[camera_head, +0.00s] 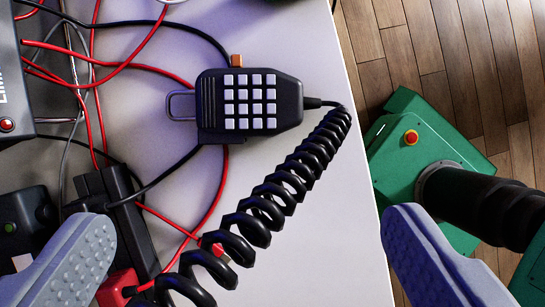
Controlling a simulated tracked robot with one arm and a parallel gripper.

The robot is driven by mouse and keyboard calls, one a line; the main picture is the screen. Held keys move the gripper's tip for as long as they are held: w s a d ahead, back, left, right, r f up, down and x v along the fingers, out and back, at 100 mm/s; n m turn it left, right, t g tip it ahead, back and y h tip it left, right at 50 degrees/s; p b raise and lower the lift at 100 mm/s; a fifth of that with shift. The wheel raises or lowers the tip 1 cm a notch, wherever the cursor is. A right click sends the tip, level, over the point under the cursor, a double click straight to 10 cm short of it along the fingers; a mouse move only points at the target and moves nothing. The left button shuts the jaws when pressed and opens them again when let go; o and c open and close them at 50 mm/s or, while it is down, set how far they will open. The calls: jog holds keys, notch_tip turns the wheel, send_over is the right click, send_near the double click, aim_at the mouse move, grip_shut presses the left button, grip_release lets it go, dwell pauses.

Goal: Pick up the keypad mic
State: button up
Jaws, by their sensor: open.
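The keypad mic (250,103) is a black handset with a grid of pale square keys, lying on the light grey tabletop (330,215). A metal loop sticks out at its left end, and a black coiled cord (262,212) runs from its right end down to the lower left. My gripper (243,248) is open and empty. Its two grey ribbed fingers show at the lower left and lower right, with the mic beyond their tips and between them across the picture. The left finger shows over the table, the right one over the table's edge.
Red and black cables (130,62) cross the table at the left and pass by the mic. A dark box (12,85) with a red button and other black devices (115,215) crowd the left side. The table ends at the right, above a wooden floor (440,50).

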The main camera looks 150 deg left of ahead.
jog(key=b, duration=0.2)
send_over(251, 106)
jog(key=s+a, duration=0.2)
notch_tip(251, 106, down, 8)
jog(key=shift+a+r, duration=0.1)
jog(key=shift+a, duration=0.05)
jog(key=shift+w+b+x, duration=0.1)
jog(key=shift+b+x, duration=0.15)
jog(key=shift+x, duration=1.15)
jog(key=shift+w+b+x, duration=0.15)
jog(key=shift+b+x, duration=0.1)
jog(key=shift+x, duration=1.15)
jog(key=shift+r, duration=0.2)
jog(key=c, duration=0.8)
jog(key=shift+r, duration=0.15)
jog(key=shift+r+p, duration=0.55)
jog(key=shift+r, duration=1.15)
jog(key=s, duration=0.5)
jog(key=s+p, duration=0.1)
jog(key=s, duration=0.4)
jog(key=s+d+r+p, duration=0.1)
jog(key=s, duration=0.5)
jog(key=shift+d+r, duration=0.1)
jog(key=shift+r, duration=0.05)
